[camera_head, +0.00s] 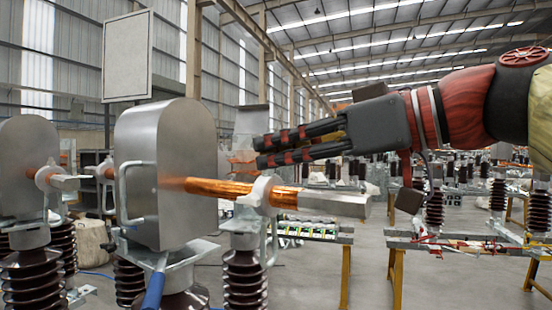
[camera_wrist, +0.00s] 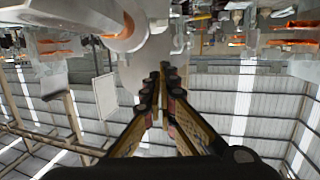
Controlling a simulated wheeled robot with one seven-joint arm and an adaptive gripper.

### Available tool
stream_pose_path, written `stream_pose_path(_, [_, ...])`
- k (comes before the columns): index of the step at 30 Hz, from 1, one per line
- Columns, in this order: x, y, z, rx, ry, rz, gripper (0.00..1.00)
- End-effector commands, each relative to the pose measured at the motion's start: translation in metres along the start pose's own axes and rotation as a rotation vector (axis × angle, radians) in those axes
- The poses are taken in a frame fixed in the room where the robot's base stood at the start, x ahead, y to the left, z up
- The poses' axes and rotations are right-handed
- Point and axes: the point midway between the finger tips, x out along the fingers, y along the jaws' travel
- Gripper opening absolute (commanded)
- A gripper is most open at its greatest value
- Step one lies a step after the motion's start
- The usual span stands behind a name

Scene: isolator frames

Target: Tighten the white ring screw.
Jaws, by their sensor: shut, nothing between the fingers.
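A white ring (camera_head: 262,192) sits around the copper-coloured rod (camera_head: 215,187) in the head view. A pale metal bar (camera_head: 325,203) runs on to the right of it. My gripper (camera_head: 260,152) reaches in from the right, level, with its fingertips above the white ring and apart from it in the picture. Its black and red fingers are closed together and hold nothing. In the wrist view my gripper (camera_wrist: 162,78) also shows shut, with the copper-coloured rod (camera_wrist: 122,27) near the top left. I cannot make out the ring's screw.
A large grey metal housing (camera_head: 165,165) with a handle stands left of the ring. Brown ribbed insulators (camera_head: 245,280) stand below. A grey panel (camera_head: 127,57) stands at the upper left. A yellow-legged table (camera_head: 346,270) is behind at right. Air around my gripper looks clear.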

Motion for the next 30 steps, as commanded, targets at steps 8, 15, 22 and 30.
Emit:
stream_pose_path(8, [-0.026,0.003,0.019,0.005,0.0,0.007,0.0])
stream_pose_path(15, [-0.052,0.002,0.033,0.005,0.001,0.008,0.0])
stream_pose_path(22, [-0.072,0.002,0.045,0.004,0.0,0.005,0.0])
stream_pose_path(30, [-0.081,0.001,0.051,0.003,0.001,0.003,0.0])
